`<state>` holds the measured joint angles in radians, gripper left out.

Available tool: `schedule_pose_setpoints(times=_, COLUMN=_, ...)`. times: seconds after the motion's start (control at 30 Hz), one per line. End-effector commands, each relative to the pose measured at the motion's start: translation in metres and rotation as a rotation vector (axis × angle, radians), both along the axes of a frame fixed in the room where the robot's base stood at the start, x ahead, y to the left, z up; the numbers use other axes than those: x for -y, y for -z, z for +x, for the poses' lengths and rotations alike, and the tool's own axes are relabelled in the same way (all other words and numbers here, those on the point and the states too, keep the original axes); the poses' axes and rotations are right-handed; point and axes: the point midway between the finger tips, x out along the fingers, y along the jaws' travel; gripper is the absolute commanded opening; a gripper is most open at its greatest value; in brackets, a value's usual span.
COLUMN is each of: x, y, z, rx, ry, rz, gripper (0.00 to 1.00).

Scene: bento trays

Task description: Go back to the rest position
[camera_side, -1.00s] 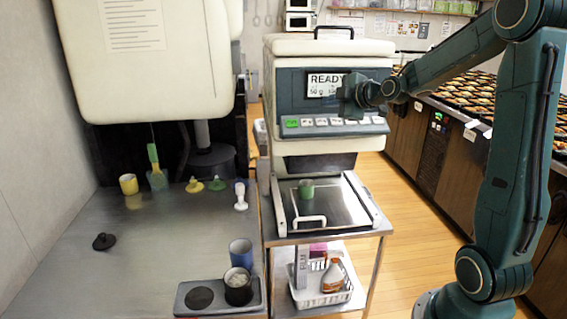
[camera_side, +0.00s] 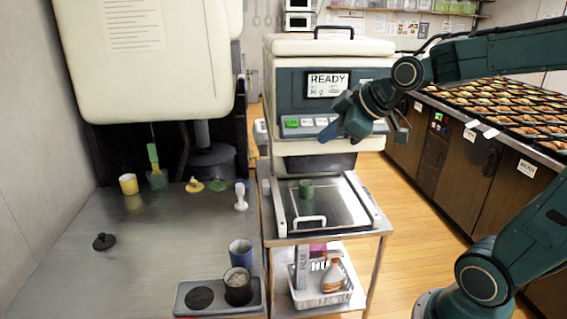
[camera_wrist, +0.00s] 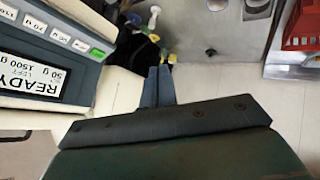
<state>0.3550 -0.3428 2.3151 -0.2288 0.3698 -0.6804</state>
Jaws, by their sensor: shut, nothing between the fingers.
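My gripper (camera_side: 328,133) is shut and empty, in front of the button panel of the white machine (camera_side: 330,47). In the side view its fingers point left and a little down, above the machine's tray. The machine's screen (camera_side: 327,84) reads READY, and one button (camera_side: 291,123) is green. In the wrist view the closed fingers (camera_wrist: 158,88) show in the middle, with the screen (camera_wrist: 32,78) at the left.
The steel counter at left holds a yellow cup (camera_side: 128,184), a white stamper (camera_side: 240,196), a blue cup (camera_side: 241,252) and a dark cup (camera_side: 238,287). A basket (camera_side: 321,292) sits on the lower shelf. Bento trays (camera_side: 500,105) fill the right-hand counter. Floor between is clear.

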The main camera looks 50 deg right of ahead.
Motion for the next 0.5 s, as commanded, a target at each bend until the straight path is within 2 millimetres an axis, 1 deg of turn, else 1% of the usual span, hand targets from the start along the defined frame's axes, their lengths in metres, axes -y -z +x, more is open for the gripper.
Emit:
schedule_pose_setpoints(times=0.03, x=-0.013, y=0.001, z=-0.015, rx=-0.023, ry=0.017, rz=0.033, gripper=0.0)
schedule_pose_setpoints(times=0.17, x=-0.035, y=0.008, z=-0.052, rx=-0.099, ry=0.097, rz=0.126, gripper=0.0)
schedule_pose_setpoints(times=0.2, x=-0.041, y=0.011, z=-0.065, rx=-0.123, ry=0.125, rz=0.154, gripper=0.0)
schedule_pose_setpoints(times=0.3, x=-0.052, y=0.018, z=-0.095, rx=-0.179, ry=0.196, rz=0.217, gripper=0.0)
schedule_pose_setpoints(times=0.4, x=-0.06, y=0.026, z=-0.121, rx=-0.228, ry=0.266, rz=0.271, gripper=0.0)
schedule_pose_setpoints(times=0.5, x=-0.064, y=0.032, z=-0.142, rx=-0.266, ry=0.323, rz=0.31, gripper=0.0)
